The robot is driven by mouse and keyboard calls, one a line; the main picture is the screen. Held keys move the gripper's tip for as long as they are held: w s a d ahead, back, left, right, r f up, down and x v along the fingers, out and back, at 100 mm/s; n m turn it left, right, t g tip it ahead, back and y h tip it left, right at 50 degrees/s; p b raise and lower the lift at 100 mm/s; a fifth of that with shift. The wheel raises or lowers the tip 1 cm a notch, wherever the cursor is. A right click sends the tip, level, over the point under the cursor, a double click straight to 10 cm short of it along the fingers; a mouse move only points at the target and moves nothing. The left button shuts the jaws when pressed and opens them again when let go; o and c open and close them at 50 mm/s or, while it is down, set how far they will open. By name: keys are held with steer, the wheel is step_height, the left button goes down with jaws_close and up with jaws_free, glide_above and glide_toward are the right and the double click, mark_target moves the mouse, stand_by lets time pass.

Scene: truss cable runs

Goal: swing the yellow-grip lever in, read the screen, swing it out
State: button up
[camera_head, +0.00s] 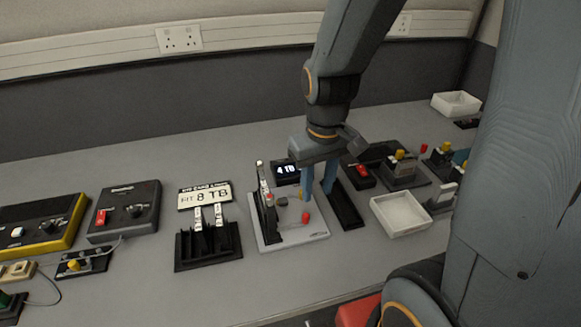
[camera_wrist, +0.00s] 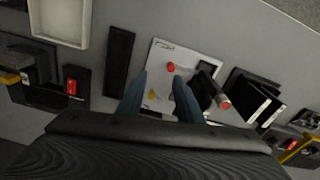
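A pale board (camera_head: 284,240) carries a black upright holder (camera_head: 268,222) with a silver-labelled drive (camera_head: 262,176) in it. A small screen (camera_head: 286,171) behind it reads "4 TB". A small yellow grip (camera_wrist: 152,95) shows on the board in the wrist view, between my fingers and nearer the left one; its lever arm is mostly hidden. A red knob (camera_head: 306,217) stands near the board's front right; it also shows in the wrist view (camera_wrist: 171,67). My gripper (camera_head: 318,194) is over the board's right side, blue fingers apart; I see nothing clamped between them.
A sign (camera_head: 205,196) reads "FIT 8 TB" behind a black rack (camera_head: 208,258) with two drives. A black strip-shaped tray (camera_head: 345,206) lies right of the board, then a white tray (camera_head: 400,214). Other control boxes (camera_head: 125,212) stand on both sides.

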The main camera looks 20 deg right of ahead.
steer(key=w+n, duration=0.1)
steer(key=w, duration=0.2)
steer(key=w+f+n+p, duration=0.1)
steer(key=w+n, duration=0.1)
steer(key=w, duration=0.1)
steer(key=w+n, duration=0.2)
steer(key=w, duration=0.1)
steer(key=shift+a+f+g, duration=0.2)
steer(key=shift+a+g, duration=0.05)
steer(key=shift+g, duration=0.05)
steer(key=shift+w+f+p, duration=0.1)
steer(key=shift+f+p, duration=0.75)
steer(key=shift+f, duration=3.05)
steer(key=shift+c, duration=0.2)
jaws_close()
